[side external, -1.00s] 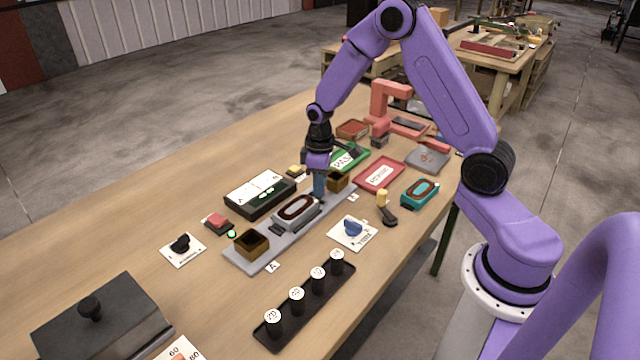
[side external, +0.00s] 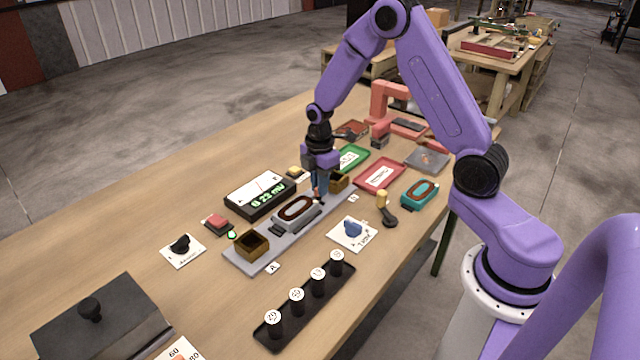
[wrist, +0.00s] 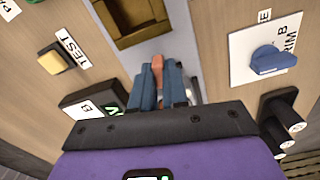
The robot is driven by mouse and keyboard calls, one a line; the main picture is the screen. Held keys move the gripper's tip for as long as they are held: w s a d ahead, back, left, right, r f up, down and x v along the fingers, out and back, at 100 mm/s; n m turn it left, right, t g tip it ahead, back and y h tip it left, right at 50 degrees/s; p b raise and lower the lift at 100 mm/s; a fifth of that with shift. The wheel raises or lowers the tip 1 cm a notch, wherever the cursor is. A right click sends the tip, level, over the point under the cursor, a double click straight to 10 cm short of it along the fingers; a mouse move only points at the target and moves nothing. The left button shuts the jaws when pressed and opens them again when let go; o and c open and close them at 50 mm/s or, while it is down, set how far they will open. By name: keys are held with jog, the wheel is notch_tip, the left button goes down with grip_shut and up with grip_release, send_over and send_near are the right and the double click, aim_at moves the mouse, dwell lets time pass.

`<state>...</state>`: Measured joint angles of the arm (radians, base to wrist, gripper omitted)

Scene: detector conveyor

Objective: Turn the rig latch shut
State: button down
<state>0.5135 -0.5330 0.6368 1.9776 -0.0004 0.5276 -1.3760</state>
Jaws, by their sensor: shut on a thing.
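The rig is a grey rail (side external: 262,262) on the table, with a grey detector block (side external: 297,211) bearing a dark oval coil near its middle. My gripper (side external: 318,196) points down at the far end of that block. Its blue fingers are shut on a small reddish-orange piece, which looks like the latch lever (wrist: 157,63); my gripper (wrist: 160,90) hides most of it in the wrist view. The latch's exact angle cannot be told.
Brass-coloured open boxes (side external: 251,244) stand at both rail ends. A meter (side external: 259,196) reads about 0.23 mV. A blue knob (side external: 353,228), red button (side external: 218,222), black rack (side external: 306,304) of weights and red tray (side external: 380,174) stand around.

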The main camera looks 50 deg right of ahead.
jog(key=shift+w+n, duration=0.1)
jog(key=shift+n, duration=0.9)
jog(key=c, duration=1.4)
grip_release()
jog(key=shift+r, duration=0.15)
notch_tip(320, 180, up, 17)
jog(key=shift+r, duration=0.15)
